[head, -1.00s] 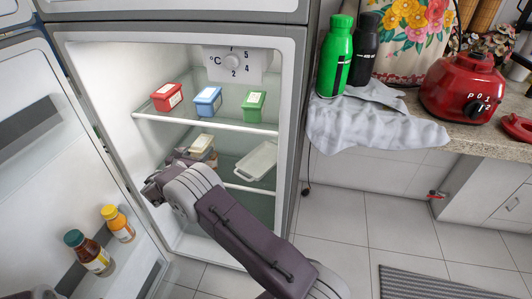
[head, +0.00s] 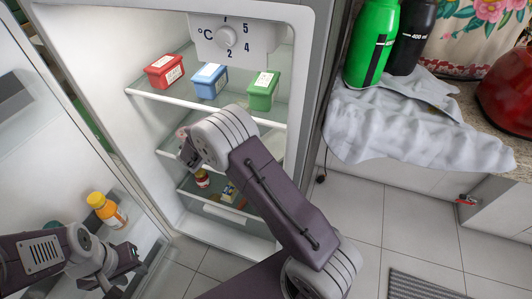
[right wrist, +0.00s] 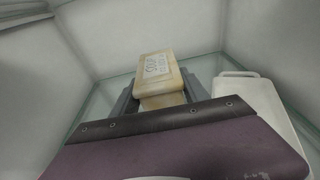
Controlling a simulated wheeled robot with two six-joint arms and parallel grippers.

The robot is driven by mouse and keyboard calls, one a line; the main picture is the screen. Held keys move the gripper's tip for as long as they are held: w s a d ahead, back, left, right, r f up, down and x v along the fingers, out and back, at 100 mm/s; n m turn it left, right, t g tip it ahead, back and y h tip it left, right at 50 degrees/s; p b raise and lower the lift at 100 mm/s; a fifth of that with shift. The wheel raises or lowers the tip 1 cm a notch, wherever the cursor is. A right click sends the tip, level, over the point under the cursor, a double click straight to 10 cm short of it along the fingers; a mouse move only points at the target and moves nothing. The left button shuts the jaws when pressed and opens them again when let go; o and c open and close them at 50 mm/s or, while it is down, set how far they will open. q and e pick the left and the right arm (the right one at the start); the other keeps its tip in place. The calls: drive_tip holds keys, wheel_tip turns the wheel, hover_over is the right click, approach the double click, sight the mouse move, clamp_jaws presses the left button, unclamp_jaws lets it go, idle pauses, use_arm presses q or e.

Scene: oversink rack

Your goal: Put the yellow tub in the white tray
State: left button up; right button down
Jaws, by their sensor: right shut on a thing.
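The yellow tub (right wrist: 157,75) shows in the right wrist view, its pale label facing up. My right gripper (right wrist: 160,93) is shut on it, with a grey finger on each side. Whether the tub is clear of the shelf I cannot tell. The white tray (right wrist: 254,105) lies to the right of the tub, apart from it. In the head view my right arm reaches into the fridge and hides the tub and most of the tray. My left gripper (head: 126,265) is at the lower left by the fridge door, away from both; its jaw state is unclear.
Red (head: 165,71), blue (head: 209,80) and green (head: 263,90) tubs stand on the shelf above. Small items, including a jar (head: 202,179), sit lower down. An orange bottle (head: 107,210) is in the open door (head: 50,130). The counter is at the right.

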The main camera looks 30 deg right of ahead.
drive_tip(key=s+d+b, duration=0.1)
drive_tip(key=s, duration=0.3)
drive_tip(key=s+d+f+b, duration=0.1)
drive_tip(key=s+b, duration=0.1)
drive_tip(key=s, duration=0.2)
drive_tip(key=s+d+b, duration=0.1)
drive_tip(key=s+b, duration=0.1)
drive_tip(key=s, duration=0.2)
drive_tip(key=shift+s+d+f, duration=0.3)
drive_tip(key=shift+s, duration=0.05)
drive_tip(key=shift+w+f, duration=0.1)
drive_tip(key=shift+f, duration=0.15)
wheel_tip(320, 180, down, 5)
drive_tip(key=b, duration=0.4)
drive_tip(key=shift+f, duration=0.1)
drive_tip(key=shift+s+f+b, duration=0.1)
drive_tip(key=shift+s+b, duration=0.1)
drive_tip(key=shift+b, duration=0.15)
drive_tip(key=shift+r, duration=0.3)
drive_tip(key=shift+f, duration=0.15)
drive_tip(key=c, duration=0.6)
unclamp_jaws()
